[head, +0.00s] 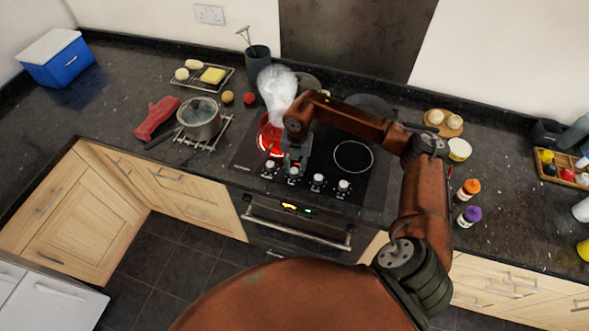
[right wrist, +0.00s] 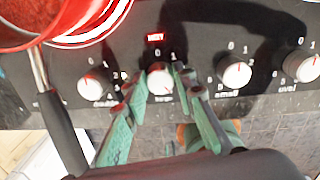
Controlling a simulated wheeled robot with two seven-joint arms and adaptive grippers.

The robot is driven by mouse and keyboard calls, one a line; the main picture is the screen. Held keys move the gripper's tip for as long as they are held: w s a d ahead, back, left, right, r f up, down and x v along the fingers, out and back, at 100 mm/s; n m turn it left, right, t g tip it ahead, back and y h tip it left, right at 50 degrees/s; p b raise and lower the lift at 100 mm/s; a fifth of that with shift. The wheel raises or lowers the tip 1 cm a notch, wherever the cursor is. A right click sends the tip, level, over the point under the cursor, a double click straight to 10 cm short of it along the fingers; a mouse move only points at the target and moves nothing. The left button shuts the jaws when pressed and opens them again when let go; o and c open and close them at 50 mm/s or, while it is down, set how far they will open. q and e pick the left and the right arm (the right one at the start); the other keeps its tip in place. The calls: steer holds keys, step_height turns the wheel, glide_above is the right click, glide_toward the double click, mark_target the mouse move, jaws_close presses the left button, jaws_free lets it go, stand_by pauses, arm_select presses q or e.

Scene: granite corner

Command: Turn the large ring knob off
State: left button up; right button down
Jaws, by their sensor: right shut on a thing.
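A row of several white-faced knobs runs along the front of the black hob (head: 327,184). My right gripper (head: 294,163) reaches down to the second knob from the left (head: 294,173). In the right wrist view, the green fingers of the gripper (right wrist: 162,72) are shut on that knob (right wrist: 160,82), one on each side. Its label is partly hidden, and its exact setting is unclear. A red pan (head: 269,133) sits on the left ring, which glows red in the right wrist view (right wrist: 105,33). My left gripper is not in view.
Pale steam (head: 277,88) rises above the red pan. Its handle (right wrist: 62,132) projects past the panel's front edge, left of the gripper. A red sign (right wrist: 155,38) is lit behind the held knob. A steel pot (head: 199,120) stands left; orange-capped (head: 467,190) and purple-capped bottles (head: 468,216) stand right.

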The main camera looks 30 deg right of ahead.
steer(key=n+b, duration=0.1)
steer(key=n, duration=0.2)
steer(key=shift+f+n, duration=0.1)
steer(key=shift+n, duration=0.2)
steer(key=n+b, duration=0.2)
steer(key=n, duration=0.1)
steer(key=shift+w+n, duration=0.1)
steer(key=shift+n, duration=0.2)
steer(key=n+b, duration=0.2)
steer(key=n, duration=0.4)
steer(key=shift+a+n+g, duration=0.15)
steer(key=shift+n+g, duration=0.15)
steer(key=n+b, duration=0.2)
steer(key=n, duration=0.5)
steer(key=shift+b, duration=0.3)
steer(key=n+b, duration=0.1)
steer(key=n, duration=0.3)
steer(key=shift+a, duration=0.1)
arm_select(q)
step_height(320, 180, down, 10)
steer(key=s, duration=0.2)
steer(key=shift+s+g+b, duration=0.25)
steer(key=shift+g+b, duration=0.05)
steer(key=shift+b, duration=0.15)
arm_select(e)
steer(key=shift+n, duration=1.3)
steer(key=shift+r, duration=0.2)
